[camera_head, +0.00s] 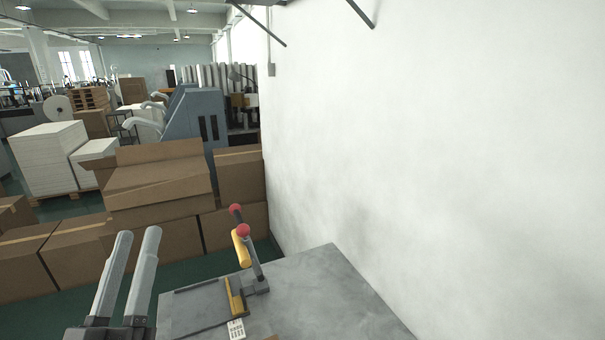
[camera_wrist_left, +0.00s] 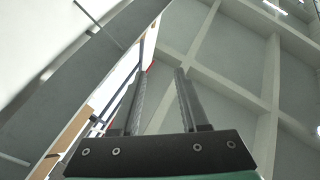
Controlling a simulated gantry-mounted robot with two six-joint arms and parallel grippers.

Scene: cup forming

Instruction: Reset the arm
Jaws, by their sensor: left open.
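My left gripper (camera_head: 128,275) stands at the lower left of the head view, its two grey fingers pointing up and apart with nothing between them. It is left of the grey table. In the left wrist view the same gripper (camera_wrist_left: 155,95) is open and empty, with the ceiling beams behind it. My right gripper is in neither view.
A grey table (camera_head: 315,290) stands against a white wall (camera_head: 450,130). A device with a yellow handle (camera_head: 241,250) and red knobs (camera_head: 243,230) stands on it. Cardboard boxes (camera_head: 160,190) are stacked behind. The table's right part is clear.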

